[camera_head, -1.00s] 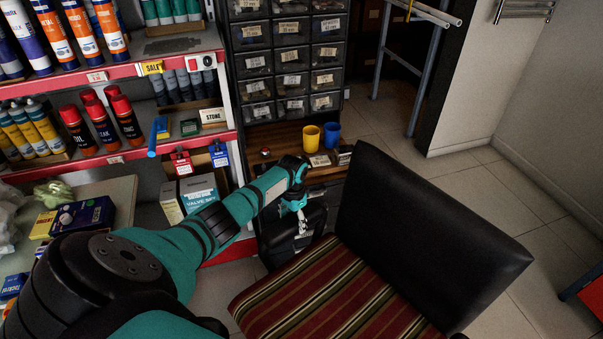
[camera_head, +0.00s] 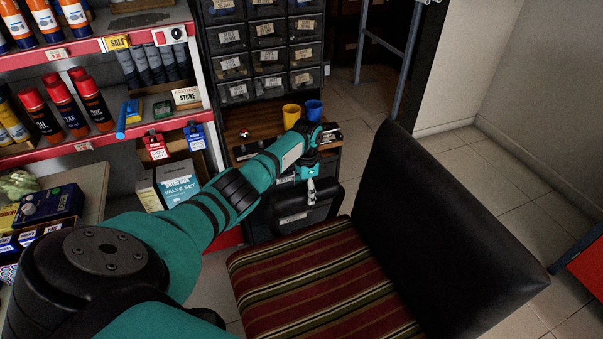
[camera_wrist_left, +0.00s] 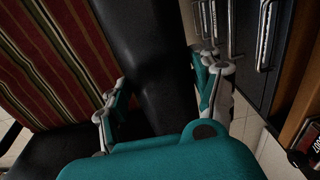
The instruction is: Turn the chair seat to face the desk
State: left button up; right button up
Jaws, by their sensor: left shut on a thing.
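The chair has a red, striped seat (camera_head: 310,275) and a tall black backrest (camera_head: 450,235) on its right side in the head view. A black armrest (camera_head: 325,212) runs along the seat's far side. My left gripper (camera_head: 311,196) is at this armrest, shut on it. In the left wrist view the black armrest (camera_wrist_left: 155,60) passes between the two fingers of my left gripper (camera_wrist_left: 162,92), with the striped seat (camera_wrist_left: 60,65) to the left. The wooden desk (camera_head: 262,122) stands just beyond the armrest. The chair's base is hidden. My right gripper does not show.
A yellow mug (camera_head: 291,115) and a blue mug (camera_head: 313,110) stand on the desk, before a black drawer cabinet (camera_head: 265,55). Red-edged shelves (camera_head: 110,145) with bottles and boxes are at the left. Tiled floor (camera_head: 515,180) is clear behind the backrest.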

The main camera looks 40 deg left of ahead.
pick_arm(q)
jog(key=shift+w+r, duration=0.2)
jog(key=shift+w, duration=0.1)
jog(key=o, duration=1.5)
jog(key=shift+c, duration=0.2)
jog(key=shift+o, duration=1.1)
jog(key=shift+d, duration=0.1)
jog(key=shift+o, duration=0.2)
jog(key=shift+s+f, duration=0.1)
notch_tip(320, 180, up, 12)
